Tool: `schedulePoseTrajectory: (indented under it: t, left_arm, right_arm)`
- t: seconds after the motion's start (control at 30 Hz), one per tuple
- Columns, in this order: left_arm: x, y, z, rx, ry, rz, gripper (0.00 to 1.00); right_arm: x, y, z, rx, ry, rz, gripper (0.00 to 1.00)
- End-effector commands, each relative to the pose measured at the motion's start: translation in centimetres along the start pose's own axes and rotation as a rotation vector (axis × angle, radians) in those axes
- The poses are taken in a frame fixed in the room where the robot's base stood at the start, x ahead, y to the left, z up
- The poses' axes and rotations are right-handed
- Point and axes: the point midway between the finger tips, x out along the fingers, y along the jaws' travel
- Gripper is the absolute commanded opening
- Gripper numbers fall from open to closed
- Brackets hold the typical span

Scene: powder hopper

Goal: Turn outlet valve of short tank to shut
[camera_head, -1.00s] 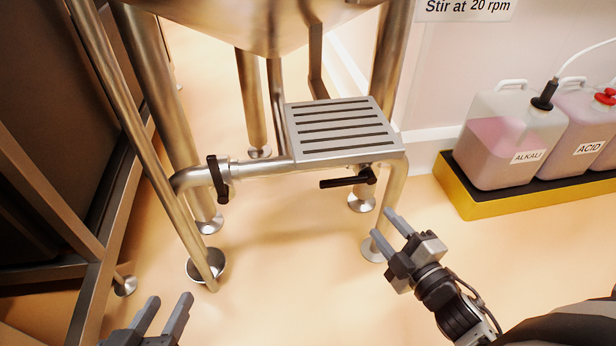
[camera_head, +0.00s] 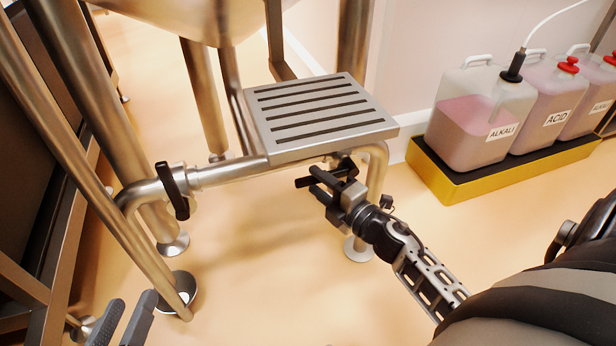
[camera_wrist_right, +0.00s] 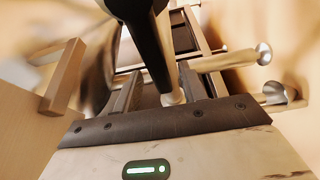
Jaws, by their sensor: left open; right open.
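A black lever handle (camera_head: 303,182) sits on the steel pipe below the grated step, its free end pointing left. My right gripper (camera_head: 318,184) is open at this handle, with its fingers pointing left. In the right wrist view a black bar, apparently the handle (camera_wrist_right: 150,40), runs between the open fingers (camera_wrist_right: 158,92); I cannot tell whether they touch it. A second black lever handle (camera_head: 172,190) stands across the pipe at the left. My left gripper (camera_head: 122,320) is open and empty at the bottom left, partly cut off. The tank's steel underside (camera_head: 190,18) shows at the top.
The slotted metal step (camera_head: 320,112) lies just above the right handle. Steel legs and a slanting tube (camera_head: 90,165) stand around the pipe. Jugs, including one marked ALKALI (camera_head: 480,118), stand on a yellow tray (camera_head: 470,185) at the right. The floor in front is clear.

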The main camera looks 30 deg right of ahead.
Motion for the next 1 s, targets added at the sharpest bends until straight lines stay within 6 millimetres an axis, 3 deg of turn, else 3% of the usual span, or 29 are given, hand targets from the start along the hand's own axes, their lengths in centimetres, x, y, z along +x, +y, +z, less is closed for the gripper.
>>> schedulePoseTrajectory:
  t: [0.2, 0.6, 0.63, 0.77, 1.0]
  left_arm:
    - [0.1, 0.0, 0.2, -0.02, 0.007, 0.009, 0.41]
    - [0.0, 0.2, -0.2, -0.025, 0.018, 0.015, 0.41]
    - [0.1, 0.2, -0.3, -0.024, 0.019, 0.015, 0.41]
    - [0.1, 0.2, -0.3, -0.023, 0.022, 0.015, 0.41]
    - [0.1, 0.2, -0.4, -0.022, 0.022, 0.015, 0.41]
  right_arm:
    - [3.0, -0.1, 0.0, 0.0, 0.001, 0.001, 0.42]
    - [3.8, 0.0, 0.0, 0.001, -0.001, -0.001, 0.42]
    - [3.8, 0.0, 0.0, 0.001, -0.001, -0.001, 0.39]
    - [3.8, 0.0, 0.0, 0.001, 0.0, -0.001, 0.03]
    - [3.9, 0.1, -0.2, 0.007, 0.004, 0.002, 0.0]
